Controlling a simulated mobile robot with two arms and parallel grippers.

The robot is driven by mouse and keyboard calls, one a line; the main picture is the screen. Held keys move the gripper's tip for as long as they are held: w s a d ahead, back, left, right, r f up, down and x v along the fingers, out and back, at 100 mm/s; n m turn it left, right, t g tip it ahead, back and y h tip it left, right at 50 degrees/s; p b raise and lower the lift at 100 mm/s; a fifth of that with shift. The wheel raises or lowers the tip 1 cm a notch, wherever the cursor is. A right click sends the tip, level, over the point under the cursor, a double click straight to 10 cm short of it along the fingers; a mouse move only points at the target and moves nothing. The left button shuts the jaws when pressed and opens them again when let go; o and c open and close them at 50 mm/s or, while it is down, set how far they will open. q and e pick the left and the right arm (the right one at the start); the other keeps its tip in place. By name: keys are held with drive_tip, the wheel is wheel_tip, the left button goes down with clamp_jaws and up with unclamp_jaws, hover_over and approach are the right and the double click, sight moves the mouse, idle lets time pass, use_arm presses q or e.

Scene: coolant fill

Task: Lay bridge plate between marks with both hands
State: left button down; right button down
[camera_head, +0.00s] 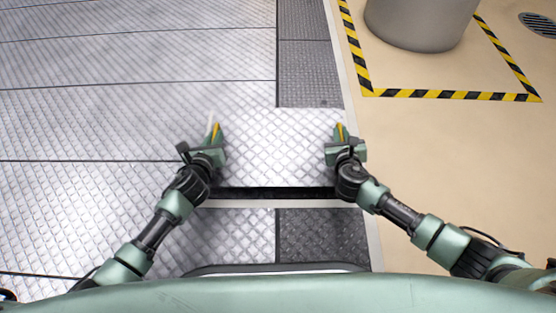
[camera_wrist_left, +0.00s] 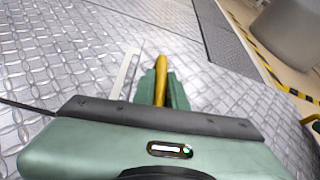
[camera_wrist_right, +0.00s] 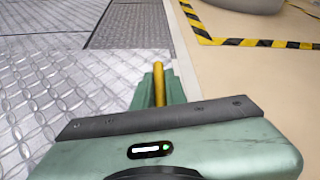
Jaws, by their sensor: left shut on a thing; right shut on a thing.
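The bridge plate (camera_head: 280,148) is a bright silver sheet with a diamond tread. It lies roughly level between my two grippers, and I cannot tell whether it touches the floor. My left gripper (camera_head: 216,134) is shut on a yellow handle at its left edge; the handle (camera_wrist_left: 161,78) also shows in the left wrist view. My right gripper (camera_head: 341,134) is shut on a yellow handle at its right edge, also seen in the right wrist view (camera_wrist_right: 158,80). A white mark (camera_head: 210,124) shows just left of the left gripper. No matching right mark is clearly distinguishable.
A dark gap (camera_head: 270,193) shows along the plate's near edge. Silver tread floor (camera_head: 110,120) spreads left, with darker tread panels (camera_head: 306,70) beyond the plate. Beige floor lies right, with a grey cylinder (camera_head: 420,25) inside yellow-black tape (camera_head: 450,95). A drain grate (camera_head: 540,24) is at the far right.

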use_arm(q)
drive_tip(key=shift+f, duration=0.25)
use_arm(e)
drive_tip(key=shift+f, duration=0.25)
